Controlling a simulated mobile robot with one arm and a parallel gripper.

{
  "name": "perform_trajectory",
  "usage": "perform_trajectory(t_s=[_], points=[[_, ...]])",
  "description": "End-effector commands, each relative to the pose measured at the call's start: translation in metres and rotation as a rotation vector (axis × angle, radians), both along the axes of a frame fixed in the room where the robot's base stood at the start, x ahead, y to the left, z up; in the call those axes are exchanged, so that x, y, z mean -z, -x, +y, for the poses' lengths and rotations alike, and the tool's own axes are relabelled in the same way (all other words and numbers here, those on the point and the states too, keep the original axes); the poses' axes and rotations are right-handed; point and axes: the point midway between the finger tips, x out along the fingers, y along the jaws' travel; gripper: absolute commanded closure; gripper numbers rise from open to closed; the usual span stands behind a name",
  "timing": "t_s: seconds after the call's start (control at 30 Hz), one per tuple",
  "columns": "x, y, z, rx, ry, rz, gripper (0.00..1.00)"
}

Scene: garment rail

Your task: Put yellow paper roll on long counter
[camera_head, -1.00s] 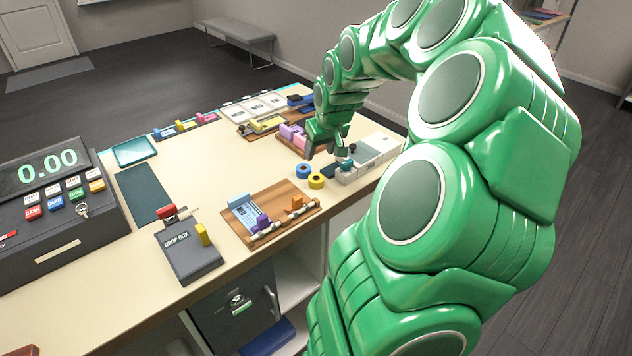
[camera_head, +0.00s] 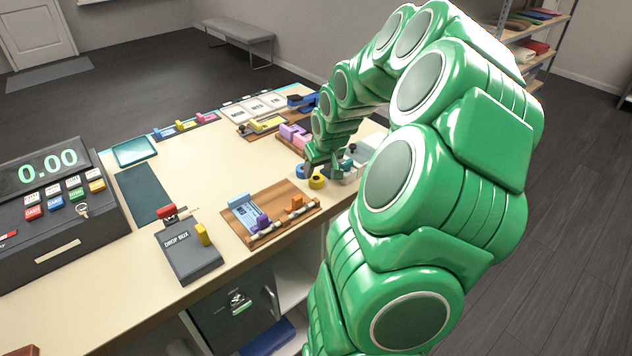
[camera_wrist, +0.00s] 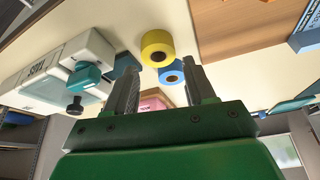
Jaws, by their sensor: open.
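The yellow paper roll (camera_head: 317,182) stands on the cream counter (camera_head: 215,185), near its right part. It also shows in the wrist view (camera_wrist: 157,46), just beyond my fingertips. A blue roll (camera_head: 302,171) stands close beside it and shows between my fingers in the wrist view (camera_wrist: 171,74). My gripper (camera_head: 325,165) is open and hangs close above and behind the rolls. In the wrist view my two fingers (camera_wrist: 166,80) are apart with nothing held between them. My arm hides part of the counter's right end.
A white-grey device with teal parts (camera_wrist: 85,65) stands close to the rolls. A wooden board with clips (camera_head: 270,232) lies in front. The drop box (camera_head: 190,253) and the cash register (camera_head: 55,205) stand further left. The counter's middle is clear.

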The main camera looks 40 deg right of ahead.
Motion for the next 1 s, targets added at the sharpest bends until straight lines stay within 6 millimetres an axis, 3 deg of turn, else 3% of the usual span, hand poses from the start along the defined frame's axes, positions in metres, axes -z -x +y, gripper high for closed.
perform_trajectory(t_s=[0.4,0.67,0.9,1.0], points=[[0.04,-0.013,-0.004,0.0,0.0,0.001,0.46],[0.042,-0.014,-0.004,0.0,0.0,0.0,0.46],[0.042,-0.014,-0.004,-0.001,0.0,0.0,0.79],[0.042,-0.014,-0.004,-0.001,0.0,0.0,0.87]])
